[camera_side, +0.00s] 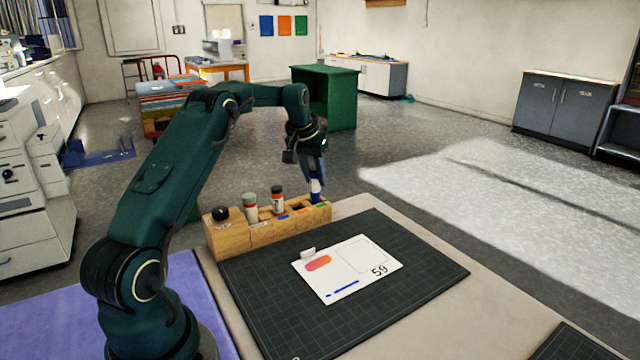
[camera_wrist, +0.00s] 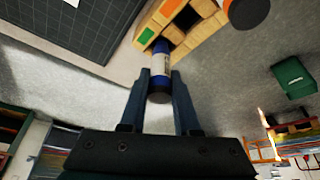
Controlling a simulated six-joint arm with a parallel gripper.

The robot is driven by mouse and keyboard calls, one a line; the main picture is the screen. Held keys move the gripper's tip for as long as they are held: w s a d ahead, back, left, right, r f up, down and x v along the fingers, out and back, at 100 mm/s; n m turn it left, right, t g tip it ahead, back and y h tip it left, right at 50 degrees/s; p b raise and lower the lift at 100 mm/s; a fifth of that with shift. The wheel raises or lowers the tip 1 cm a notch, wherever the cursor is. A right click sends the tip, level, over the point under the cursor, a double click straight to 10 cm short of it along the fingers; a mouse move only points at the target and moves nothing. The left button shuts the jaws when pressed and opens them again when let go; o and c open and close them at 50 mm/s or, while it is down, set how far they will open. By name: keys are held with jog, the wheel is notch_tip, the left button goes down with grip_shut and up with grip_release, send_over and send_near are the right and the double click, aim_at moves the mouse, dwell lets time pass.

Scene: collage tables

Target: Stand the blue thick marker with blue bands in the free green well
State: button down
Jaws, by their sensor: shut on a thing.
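The blue marker (camera_wrist: 160,64), with a white band, is held between the two fingers of my gripper (camera_wrist: 161,78). In the side view the marker (camera_side: 316,187) stands roughly upright at the right end of the wooden block, under my gripper (camera_side: 314,176). Its lower end meets the block's top in the picture; I cannot tell whether it is inside a well or just above it. A green label (camera_wrist: 147,36) marks the block's end beside the marker. The well opening there is partly hidden by the marker.
The wooden block (camera_side: 240,242) also holds a black-topped item (camera_side: 220,213), a grey-capped marker (camera_side: 250,206) and an orange-banded marker (camera_side: 277,198). A dark cutting mat (camera_side: 430,268) with a white card (camera_side: 340,266) lies in front.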

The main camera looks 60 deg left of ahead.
jog(key=shift+f, duration=0.2)
jog(key=shift+f, duration=0.3)
jog(key=shift+f, duration=0.15)
dwell(0.5)
jog(key=shift+f, duration=0.35)
jog(key=c, duration=0.6)
grip_release()
jog(key=shift+o, duration=0.2)
